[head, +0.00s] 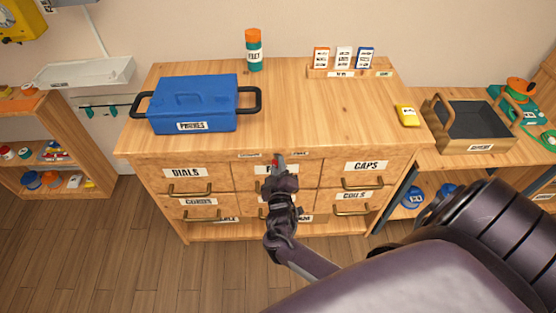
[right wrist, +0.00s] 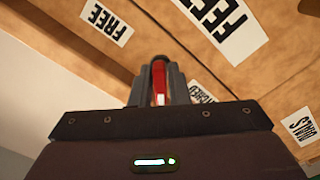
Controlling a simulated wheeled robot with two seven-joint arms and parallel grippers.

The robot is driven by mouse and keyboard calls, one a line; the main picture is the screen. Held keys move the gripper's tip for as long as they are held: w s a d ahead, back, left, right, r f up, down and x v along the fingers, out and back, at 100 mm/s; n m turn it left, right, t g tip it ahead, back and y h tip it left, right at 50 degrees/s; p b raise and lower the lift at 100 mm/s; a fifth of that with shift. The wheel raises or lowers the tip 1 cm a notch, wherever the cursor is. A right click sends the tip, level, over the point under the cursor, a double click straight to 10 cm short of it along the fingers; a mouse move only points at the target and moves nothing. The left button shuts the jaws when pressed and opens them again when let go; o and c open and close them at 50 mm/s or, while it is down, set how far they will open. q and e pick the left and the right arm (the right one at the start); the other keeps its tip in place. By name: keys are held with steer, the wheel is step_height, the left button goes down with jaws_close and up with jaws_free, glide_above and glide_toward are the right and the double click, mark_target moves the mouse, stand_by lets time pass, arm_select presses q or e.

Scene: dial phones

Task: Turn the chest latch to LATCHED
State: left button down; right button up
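The wooden chest (head: 330,110) has labelled drawers and two small labels along its front top edge, the right one reading FREE (head: 300,153). The red chest latch (head: 275,163) sits at the front middle, between these labels. In the right wrist view the latch (right wrist: 159,80) lies between the two grey fingers of my right gripper (right wrist: 159,88), which are close against its sides. A FREE label (right wrist: 107,21) is at upper left there, and a LATCHED label (right wrist: 207,97) is partly hidden behind the gripper. The exact angle of the latch is hard to tell. My left gripper is out of view.
On the chest top stand a blue PHONES box (head: 195,103), a FEET bottle (head: 254,50), a card rack (head: 350,70) and a yellow item (head: 406,116). A wooden tray (head: 480,120) is on the right. The middle of the top is clear.

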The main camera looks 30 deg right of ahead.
steer(key=o, duration=0.3)
steer(key=v, duration=0.7)
steer(key=shift+s+a, duration=0.2)
steer(key=shift+s, duration=0.15)
steer(key=s+a+f+n+g+y, duration=0.1)
steer(key=s+a+f+g+y, duration=0.3)
steer(key=f, duration=0.7)
steer(key=s+d+f+g+y, duration=0.1)
steer(key=s+f+y, duration=0.1)
steer(key=s+f, duration=0.65)
steer(key=s+a+f+g+y, duration=0.1)
steer(key=s+f+g, duration=0.2)
steer(key=s+f, duration=0.2)
steer(key=s+a+f+m+g+y, duration=0.1)
steer(key=s+f+g, duration=0.2)
steer(key=s+f, duration=0.3)
steer(key=s+a+f+g+y, duration=0.1)
steer(key=s+f+g, duration=0.2)
steer(key=s, duration=0.9)
steer(key=shift+s+f+y, duration=0.15)
steer(key=shift+s+f, duration=0.05)
steer(key=shift+f, duration=0.6)
steer(key=shift+s+f+y, duration=0.15)
steer(key=shift+s+f, duration=0.05)
steer(key=shift+f, duration=0.6)
